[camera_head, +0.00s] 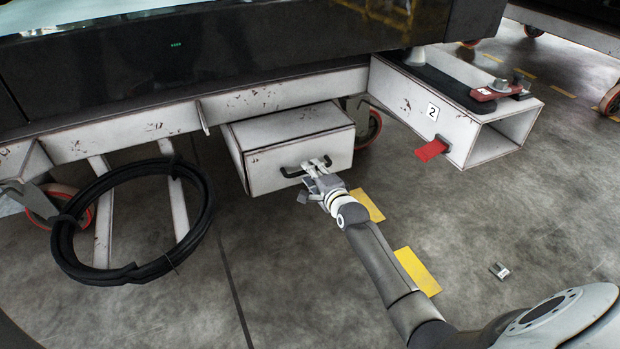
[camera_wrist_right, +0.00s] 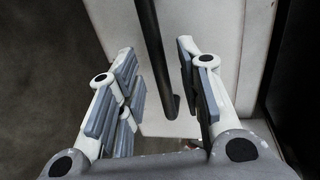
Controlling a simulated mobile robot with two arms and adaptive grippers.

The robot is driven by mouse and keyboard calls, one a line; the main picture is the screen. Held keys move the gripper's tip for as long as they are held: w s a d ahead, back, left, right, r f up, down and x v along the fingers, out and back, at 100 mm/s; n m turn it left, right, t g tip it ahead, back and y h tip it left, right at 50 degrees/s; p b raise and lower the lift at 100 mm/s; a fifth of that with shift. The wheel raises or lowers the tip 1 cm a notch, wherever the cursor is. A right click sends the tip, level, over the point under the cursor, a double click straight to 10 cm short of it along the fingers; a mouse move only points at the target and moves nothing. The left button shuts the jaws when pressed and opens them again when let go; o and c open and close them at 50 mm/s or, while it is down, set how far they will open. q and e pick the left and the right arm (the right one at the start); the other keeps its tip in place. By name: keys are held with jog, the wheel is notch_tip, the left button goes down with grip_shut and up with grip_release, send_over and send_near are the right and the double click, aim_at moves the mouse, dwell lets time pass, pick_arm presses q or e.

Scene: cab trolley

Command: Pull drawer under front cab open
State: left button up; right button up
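The white, scuffed drawer (camera_head: 268,158) hangs under the dark front cab (camera_head: 210,60). Its front carries a black bar handle (camera_head: 290,172). My right gripper (camera_head: 316,165) is at the handle, in front of the drawer. In the right wrist view the right gripper (camera_wrist_right: 155,85) has its fingers spread apart. The black handle (camera_wrist_right: 152,45) runs between them, closer to the right finger, with the pale drawer front (camera_wrist_right: 220,35) behind. Contact between fingers and handle cannot be told. Part of the handle is hidden by the gripper in the head view. My left gripper is not in view.
A coiled black cable (camera_head: 62,240) hangs left of the drawer. A white beam with a "2" label (camera_head: 433,111) and a red tab (camera_head: 432,150) juts out at right. Red-rimmed wheels (camera_head: 372,128) stand beneath. A small metal piece (camera_head: 500,270) lies on the otherwise open floor.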

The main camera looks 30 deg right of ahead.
jog(key=shift+w+f+b, duration=0.2)
jog(key=shift+w+b, duration=0.25)
jog(key=shift+w, duration=0.55)
grip_shut()
